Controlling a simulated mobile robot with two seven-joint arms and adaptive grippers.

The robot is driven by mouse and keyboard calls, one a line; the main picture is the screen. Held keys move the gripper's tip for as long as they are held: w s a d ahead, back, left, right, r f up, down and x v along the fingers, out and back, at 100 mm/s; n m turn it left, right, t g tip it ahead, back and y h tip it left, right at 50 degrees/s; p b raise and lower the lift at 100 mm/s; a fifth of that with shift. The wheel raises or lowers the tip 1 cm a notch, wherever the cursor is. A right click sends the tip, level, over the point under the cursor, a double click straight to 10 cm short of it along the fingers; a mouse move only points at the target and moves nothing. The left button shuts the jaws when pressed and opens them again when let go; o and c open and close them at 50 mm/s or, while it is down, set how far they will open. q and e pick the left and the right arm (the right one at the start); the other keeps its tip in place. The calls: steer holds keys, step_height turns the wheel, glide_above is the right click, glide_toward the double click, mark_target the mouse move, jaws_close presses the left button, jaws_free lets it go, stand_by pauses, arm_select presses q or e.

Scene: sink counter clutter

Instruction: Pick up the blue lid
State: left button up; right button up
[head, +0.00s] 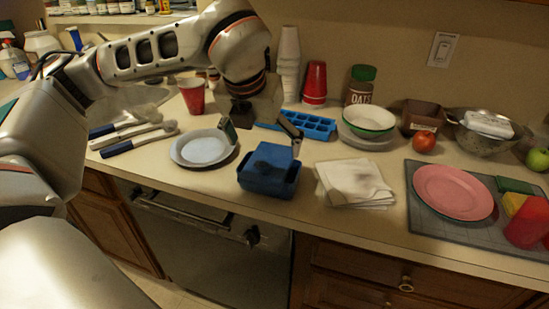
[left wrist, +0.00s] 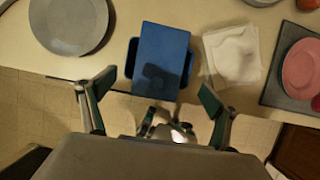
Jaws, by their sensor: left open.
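The blue lid (head: 272,158) lies on a blue rectangular container (head: 266,185) near the counter's front edge. In the left wrist view the lid (left wrist: 163,50) is a flat blue rectangle with a dark shadow on it, and the container's side handles (left wrist: 131,58) stick out past it. My left gripper (head: 261,131) is open and empty, its fingers spread wide above the lid and apart from it. In the left wrist view the gripper's fingers (left wrist: 153,102) frame the lid's near end from left and right. My right gripper is not in view.
A light plate (head: 203,148) is just left of the container and folded napkins (head: 353,183) lie to its right. A blue ice tray (head: 308,125) and stacked bowls (head: 368,122) stand behind. A pink plate (head: 453,191) rests on a grey mat (head: 440,222) at right.

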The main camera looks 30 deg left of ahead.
mark_target(267, 158)
arm_select(q)
steer(key=shift+x, duration=0.85)
steer(key=x, duration=0.5)
steer(key=shift+r, duration=0.1)
steer(key=c, duration=1.1)
